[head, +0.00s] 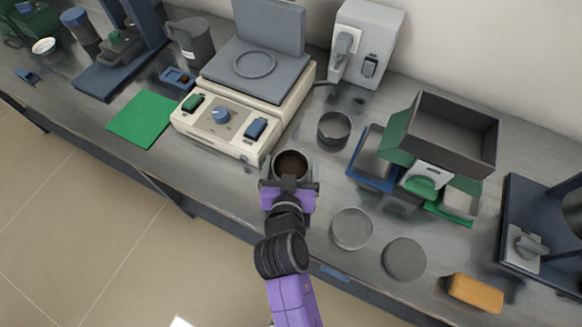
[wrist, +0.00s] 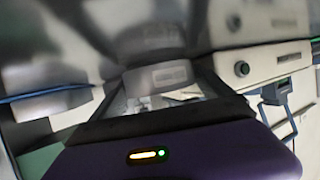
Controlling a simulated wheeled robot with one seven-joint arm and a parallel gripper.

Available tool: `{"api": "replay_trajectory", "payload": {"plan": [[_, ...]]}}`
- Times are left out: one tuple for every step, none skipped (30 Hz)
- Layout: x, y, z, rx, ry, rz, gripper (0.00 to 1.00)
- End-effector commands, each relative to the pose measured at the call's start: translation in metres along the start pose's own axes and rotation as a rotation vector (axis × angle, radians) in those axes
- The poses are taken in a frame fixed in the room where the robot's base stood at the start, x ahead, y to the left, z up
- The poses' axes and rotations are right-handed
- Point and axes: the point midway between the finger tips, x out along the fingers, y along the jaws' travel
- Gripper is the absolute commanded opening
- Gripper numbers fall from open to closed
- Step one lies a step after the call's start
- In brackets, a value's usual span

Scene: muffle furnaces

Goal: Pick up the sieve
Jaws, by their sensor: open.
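My gripper (head: 290,170) is open at the front of the bench. Its fingers are on either side of a round grey cup-like vessel with a brown inside (head: 292,163); I cannot tell whether they touch it. In the wrist view a blurred pale curved wall (wrist: 158,76) shows between the open fingers. A shallow round pan with a pale, mesh-like floor (head: 352,229), which looks like a sieve, lies right of my gripper. A flat grey disc (head: 405,259) lies beside it. A dark round ring-walled pan (head: 333,130) stands behind. Which round piece is the sieve is not certain.
A cream device with a blue knob (head: 221,115) stands just behind left. Stacked trays (head: 442,130) stand to the right. An orange block (head: 475,293) lies near the front edge. A green mat (head: 143,119) lies left.

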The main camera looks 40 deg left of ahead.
Motion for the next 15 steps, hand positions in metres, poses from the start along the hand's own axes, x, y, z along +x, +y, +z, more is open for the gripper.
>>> {"api": "replay_trajectory", "payload": {"plan": [[0.0002,-0.0001,0.0001,0.000,0.000,0.000,0.90],[0.0002,0.0000,0.0002,0.000,0.000,0.000,0.90],[0.0001,-0.0001,0.0001,0.000,0.000,0.000,0.90],[0.0000,-0.0001,0.0001,0.000,0.000,0.000,0.90],[0.0000,-0.0001,0.0001,0.000,0.000,0.000,0.90],[-0.0001,-0.0001,0.0000,0.000,0.000,0.000,0.82],[-0.0001,-0.0001,0.0000,0.000,0.000,0.000,0.76],[-0.0001,-0.0001,0.0000,0.000,0.000,0.000,0.70],[-0.0001,-0.0001,0.0000,0.000,0.000,0.000,0.62],[-0.0002,-0.0001,0.0000,0.000,0.001,0.000,0.56],[-0.0002,-0.0001,0.0000,0.000,0.000,0.000,0.51],[-0.0002,-0.0002,0.0000,0.000,0.001,0.000,0.43],[-0.0002,-0.0002,0.0000,0.000,0.001,-0.001,0.37],[-0.0002,-0.0002,0.0000,0.000,0.001,-0.001,0.31],[-0.0002,-0.0002,0.0000,0.000,0.001,-0.001,0.23]]}}
